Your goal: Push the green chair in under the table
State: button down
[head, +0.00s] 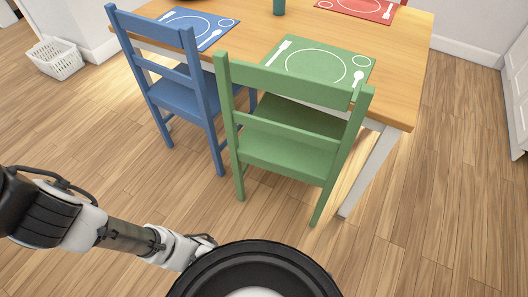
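The green chair (290,150) stands upright at the near side of the wooden table (405,75), its back towards me. The front of its seat reaches under the table edge, and its backrest stands out on my side. A green placemat (318,68) lies on the table beyond the chair's backrest. My gripper (207,240) is low at the lower middle left, in front of the chair and apart from it. It is small and partly hidden by my round black base, so its fingers cannot be made out.
A blue chair (180,95) stands close on the left of the green chair, at the same table side. A white table leg (368,170) is to the right. A white basket (55,59) sits far left. Wooden floor is clear at left and right.

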aim_at(295, 130)
jog(key=i+l, duration=0.2)
jog(key=i+l+u, duration=0.1)
jog(key=l, duration=0.3)
jog(key=i+l, duration=0.25)
jog(key=l+u, duration=0.1)
jog(key=u, duration=0.35)
jog(key=i+l+u, duration=0.1)
jog(key=u, duration=0.4)
jog(key=l+u, duration=0.1)
jog(key=u, duration=0.35)
jog(key=l+u, duration=0.1)
jog(key=u, duration=0.4)
jog(key=l+u, duration=0.1)
jog(key=u, duration=0.35)
jog(key=k+l, duration=0.1)
jog(key=l, duration=0.25)
